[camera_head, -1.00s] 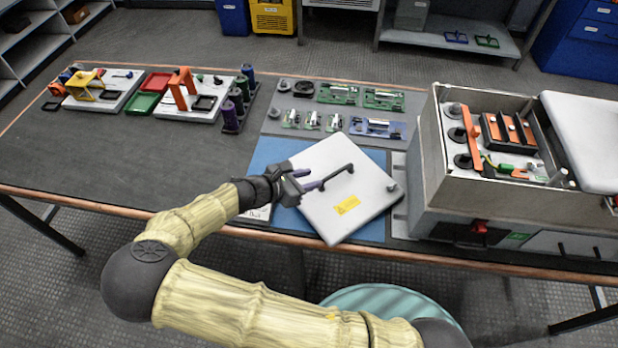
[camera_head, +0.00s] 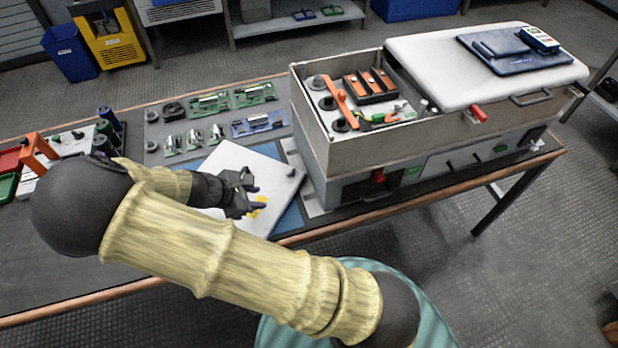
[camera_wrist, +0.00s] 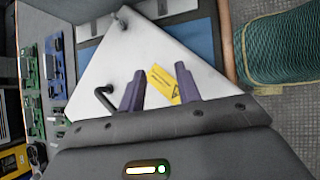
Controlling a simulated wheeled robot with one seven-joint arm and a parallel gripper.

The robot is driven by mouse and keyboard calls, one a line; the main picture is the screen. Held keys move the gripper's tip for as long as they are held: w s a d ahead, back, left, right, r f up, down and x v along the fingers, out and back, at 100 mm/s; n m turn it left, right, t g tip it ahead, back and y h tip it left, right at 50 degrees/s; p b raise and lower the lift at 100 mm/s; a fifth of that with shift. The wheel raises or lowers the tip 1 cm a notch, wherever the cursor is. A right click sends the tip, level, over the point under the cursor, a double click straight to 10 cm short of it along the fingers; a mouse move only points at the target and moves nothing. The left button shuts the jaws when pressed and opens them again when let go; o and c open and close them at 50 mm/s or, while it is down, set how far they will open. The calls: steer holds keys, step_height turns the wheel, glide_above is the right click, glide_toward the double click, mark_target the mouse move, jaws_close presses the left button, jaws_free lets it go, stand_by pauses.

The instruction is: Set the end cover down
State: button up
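The end cover (camera_head: 275,172) is a white square plate with a dark knob near one corner and a yellow label. It lies askew over the blue mat (camera_head: 291,217); the mat also shows in the wrist view (camera_wrist: 205,42). In the wrist view the cover (camera_wrist: 150,48) fills the middle, and its black bar handle (camera_wrist: 104,98) stands left of my fingers. My gripper (camera_head: 256,200) is over the cover, and my arm hides part of the cover and its handle in the head view.
The open capacitor cabinet (camera_head: 330,148) stands right of the cover, with a white lid (camera_head: 430,60) carrying a dark tablet-like item (camera_head: 500,52). Several green boards (camera_head: 208,103) and a blue board (camera_head: 258,124) lie behind the cover. Trays and an orange stand (camera_head: 38,150) are at left.

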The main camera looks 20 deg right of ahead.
steer(key=s+d+r+m+y, duration=0.3)
steer(key=s+d+r+m, duration=0.2)
steer(key=r+m, duration=0.2)
steer(key=s+d+r+m+y, duration=0.4)
steer(key=d+r+m, duration=0.2)
steer(key=m, duration=0.5)
steer(key=shift+s+d+r, duration=0.2)
steer(key=shift+s+r, duration=0.15)
steer(key=shift+r, duration=0.4)
steer(key=shift+w, duration=0.1)
